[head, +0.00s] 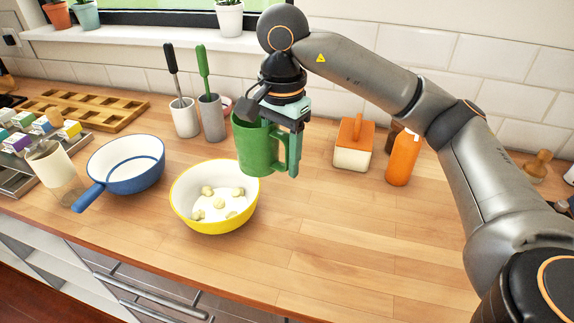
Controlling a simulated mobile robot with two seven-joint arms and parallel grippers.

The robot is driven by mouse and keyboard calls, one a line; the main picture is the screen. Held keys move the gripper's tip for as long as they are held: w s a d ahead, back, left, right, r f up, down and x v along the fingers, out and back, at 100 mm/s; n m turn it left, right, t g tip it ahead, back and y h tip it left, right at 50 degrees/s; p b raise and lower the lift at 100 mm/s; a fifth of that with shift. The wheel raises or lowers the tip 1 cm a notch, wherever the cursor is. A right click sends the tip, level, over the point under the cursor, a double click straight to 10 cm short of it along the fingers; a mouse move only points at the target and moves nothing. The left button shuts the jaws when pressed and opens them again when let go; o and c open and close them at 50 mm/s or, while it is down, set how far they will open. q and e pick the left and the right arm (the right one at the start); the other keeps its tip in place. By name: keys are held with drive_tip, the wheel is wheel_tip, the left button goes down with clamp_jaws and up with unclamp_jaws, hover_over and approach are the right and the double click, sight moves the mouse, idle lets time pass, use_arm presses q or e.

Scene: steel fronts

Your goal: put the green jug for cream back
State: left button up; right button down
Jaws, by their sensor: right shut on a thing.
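The green jug (257,148) is in the middle of the head view, upright, with its handle on the right side. My right gripper (288,150) points down and is shut on the jug at its handle side. The jug shows behind and to the right of the yellow bowl; I cannot tell whether its base touches the worktop. The gripper hides part of the jug's rim and handle. My left gripper is not in view.
A yellow bowl (190,219) with several pale pieces stands close to the jug. A blue pan (122,182), two utensil pots (185,120), a butter dish (352,158) and an orange bottle (402,160) stand around. The worktop (350,235) is clear at front right.

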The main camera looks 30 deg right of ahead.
drive_tip(key=w+d+f, duration=0.2)
drive_tip(key=d, duration=0.1)
drive_tip(key=w+d+f+p, duration=0.1)
drive_tip(key=w+d+f, duration=0.1)
drive_tip(key=d+f, duration=0.1)
drive_tip(key=w+d+f, duration=0.2)
drive_tip(key=d+f, duration=0.1)
drive_tip(key=d, duration=0.1)
drive_tip(key=shift+w+d+p, duration=0.1)
drive_tip(key=shift+d+p, duration=0.1)
drive_tip(key=shift+p, duration=0.1)
drive_tip(key=shift+w+d+f, duration=0.25)
drive_tip(key=shift+d+f, duration=0.05)
drive_tip(key=shift+f, duration=0.15)
drive_tip(key=f, duration=0.3)
drive_tip(key=shift+w+d+p, duration=0.15)
drive_tip(key=shift+d+p, duration=0.1)
drive_tip(key=shift+p, duration=0.1)
drive_tip(key=shift+f, duration=0.4)
drive_tip(key=shift+f, duration=0.15)
drive_tip(key=shift+c, duration=1.4)
unclamp_jaws()
